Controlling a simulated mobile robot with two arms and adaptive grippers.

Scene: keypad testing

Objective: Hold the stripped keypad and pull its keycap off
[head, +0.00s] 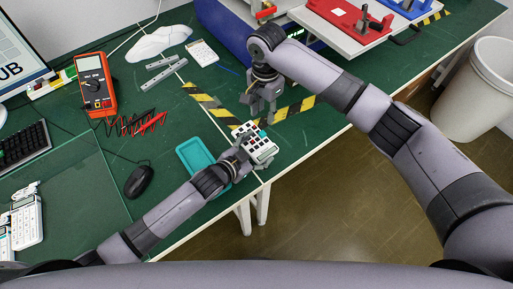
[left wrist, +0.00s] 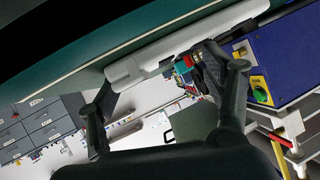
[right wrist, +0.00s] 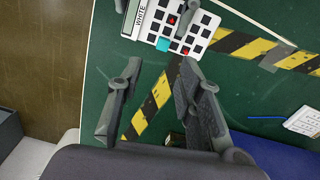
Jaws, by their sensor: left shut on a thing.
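A white keypad (head: 266,150) with black keys is above the table's front edge, tilted. My left gripper (head: 243,150) is shut on it. In the left wrist view the keypad (left wrist: 150,58) shows edge-on between my left fingers. In the right wrist view the keypad (right wrist: 146,30) shows a "WHITE" label, a teal keycap (right wrist: 163,43) and a few red spots among the black keys. My right gripper (head: 263,98) is open and empty behind the keypad in the head view. In the right wrist view its fingers (right wrist: 155,78) are apart, short of the keypad.
A teal tray (head: 183,153) lies beside my left wrist. Another white device (head: 203,53) lies farther back. Yellow-black tape (head: 297,108) marks the table. A blue machine (head: 222,30) stands behind my right arm. A multimeter (head: 95,82) and black mouse (head: 139,181) are at left.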

